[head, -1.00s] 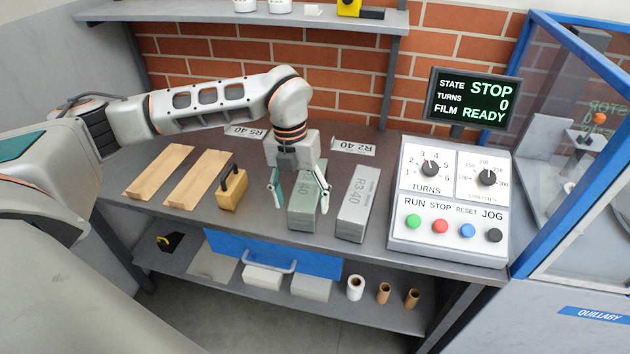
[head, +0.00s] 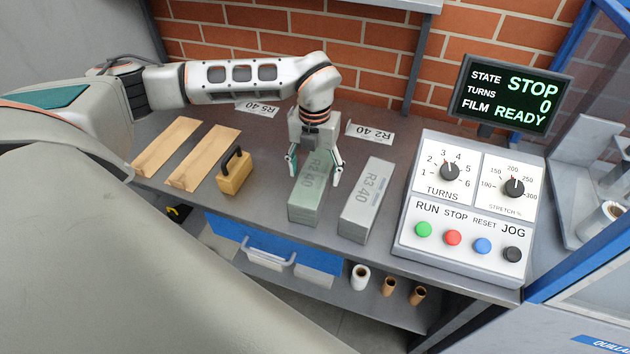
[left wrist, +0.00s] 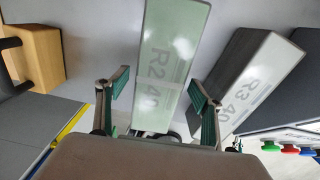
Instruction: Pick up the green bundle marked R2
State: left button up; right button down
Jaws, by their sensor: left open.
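The green bundle (head: 306,201) marked R2 40 lies on the grey bench, its long side running away from me. My left gripper (head: 314,172) is open above the far part of the bundle. In the left wrist view its two fingers (left wrist: 158,95) stand on either side of the bundle, with gaps between them and its sides. Whether the fingertips reach below the bundle's top, I cannot tell. My right gripper is not in view.
A grey bundle marked R3 40 (head: 366,200) lies close on the right. A wooden block with a black handle (head: 234,178) and two wooden boards (head: 203,158) lie left. The control panel (head: 466,208) stands right. A blue drawer (head: 230,236) is below.

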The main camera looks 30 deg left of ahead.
pick_arm(q)
jog(key=shift+f, duration=0.9)
jog(key=shift+c, duration=0.4)
grip_shut()
jog(key=shift+w+r, duration=0.1)
jog(key=shift+w, duration=0.05)
